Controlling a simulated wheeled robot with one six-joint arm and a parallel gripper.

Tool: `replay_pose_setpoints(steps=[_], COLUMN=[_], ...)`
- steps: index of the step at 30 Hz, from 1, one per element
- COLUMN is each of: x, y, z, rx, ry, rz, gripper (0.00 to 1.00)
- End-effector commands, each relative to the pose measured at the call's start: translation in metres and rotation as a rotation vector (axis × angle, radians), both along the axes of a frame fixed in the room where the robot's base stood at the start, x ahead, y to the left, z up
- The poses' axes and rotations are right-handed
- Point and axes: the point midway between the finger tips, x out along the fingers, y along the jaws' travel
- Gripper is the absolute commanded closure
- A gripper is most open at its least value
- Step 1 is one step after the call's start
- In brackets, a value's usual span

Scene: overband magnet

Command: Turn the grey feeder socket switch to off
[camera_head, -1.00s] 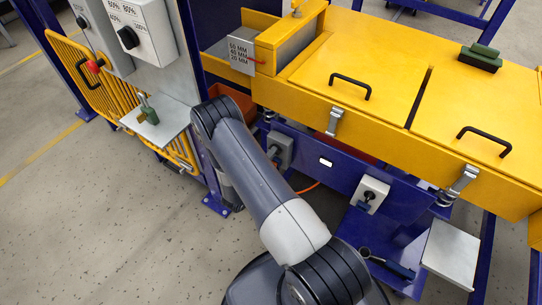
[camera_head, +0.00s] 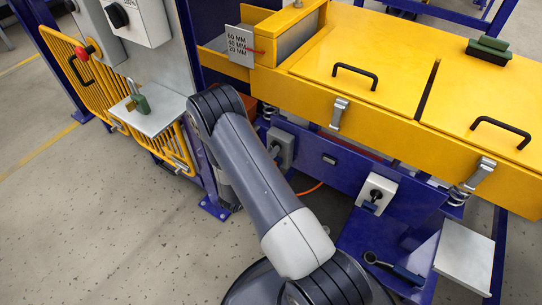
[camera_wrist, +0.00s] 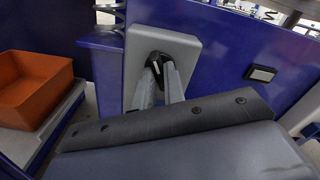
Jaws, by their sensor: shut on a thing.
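The grey feeder socket (camera_head: 281,146) is mounted on the blue frame below the yellow feeder. In the wrist view it is a grey box (camera_wrist: 183,45) with a dark round switch (camera_wrist: 160,60) on its face. My gripper (camera_wrist: 163,73) reaches to this switch, and its two fingers are shut on the switch's grip. The fingers cover part of the switch, so its exact pointing is hard to tell. In the head view my arm hides the gripper. A small rectangular lamp (camera_head: 329,159) on the blue beam is dark; it also shows dark in the wrist view (camera_wrist: 261,73).
A white box (camera_head: 376,194) with a black switch sits further right on the beam. An orange bin (camera_wrist: 35,82) stands left of the socket. A grey shelf (camera_head: 150,117) with a green padlock (camera_head: 139,101) juts out at left. Open floor lies in front.

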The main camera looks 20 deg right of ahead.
Motion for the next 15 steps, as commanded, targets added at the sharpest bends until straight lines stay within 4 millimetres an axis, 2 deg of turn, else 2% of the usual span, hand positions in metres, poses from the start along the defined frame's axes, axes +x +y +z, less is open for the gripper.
replay_pose_setpoints(steps=[15], x=[-0.0007], y=[0.0004], z=[-0.0032], rx=[0.216], ry=[-0.320], rz=[0.001], gripper=[1.00])
